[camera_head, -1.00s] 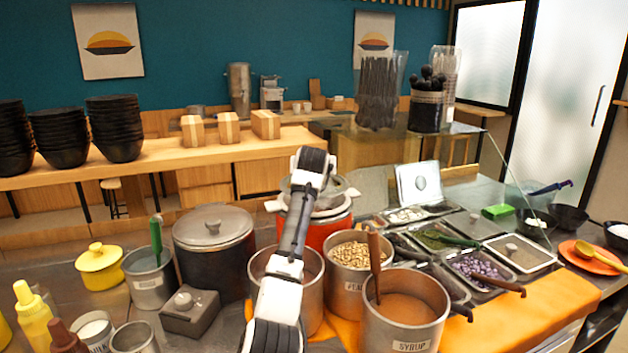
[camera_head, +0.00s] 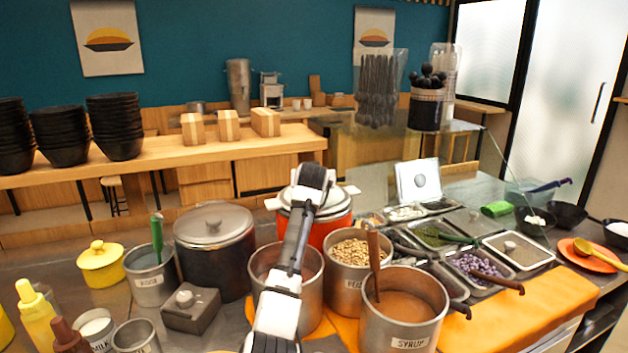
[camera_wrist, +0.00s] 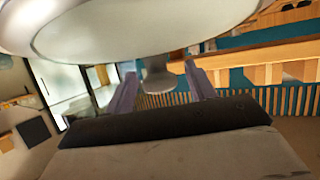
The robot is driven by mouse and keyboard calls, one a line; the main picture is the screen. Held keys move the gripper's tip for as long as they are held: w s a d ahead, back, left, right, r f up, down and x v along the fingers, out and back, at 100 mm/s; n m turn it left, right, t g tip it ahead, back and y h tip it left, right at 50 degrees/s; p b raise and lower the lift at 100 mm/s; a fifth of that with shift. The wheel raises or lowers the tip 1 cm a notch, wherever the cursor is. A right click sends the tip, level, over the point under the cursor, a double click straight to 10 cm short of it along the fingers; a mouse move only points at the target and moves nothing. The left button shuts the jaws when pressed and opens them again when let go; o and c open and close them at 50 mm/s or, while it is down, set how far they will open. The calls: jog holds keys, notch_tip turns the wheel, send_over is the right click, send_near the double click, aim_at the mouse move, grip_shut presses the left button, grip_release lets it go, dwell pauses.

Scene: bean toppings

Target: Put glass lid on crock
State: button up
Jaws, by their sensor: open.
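The red-orange crock (camera_head: 335,227) with white side handles stands behind the steel pots in the head view, partly hidden by my arm. The glass lid (camera_head: 340,199) lies over its mouth and looks about level; whether it is fully seated is hard to tell. In the wrist view the glass lid (camera_wrist: 130,30) fills the top, with its grey knob (camera_wrist: 157,76) between the two fingers. My gripper (camera_wrist: 160,72) is open around the knob, with gaps visible beside it. In the head view my fingers are hidden behind my wrist.
Steel pots of beans (camera_head: 361,250) and syrup (camera_head: 405,310) stand in front of the crock. A dark lidded pot (camera_head: 214,255) is to its left. Topping trays (camera_head: 485,270) and a propped white card (camera_head: 419,181) are to its right.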

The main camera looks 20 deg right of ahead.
jog(key=shift+r, duration=0.15)
jog(key=b+v, duration=0.3)
jog(key=v, duration=0.9)
jog(key=shift+b, duration=0.35)
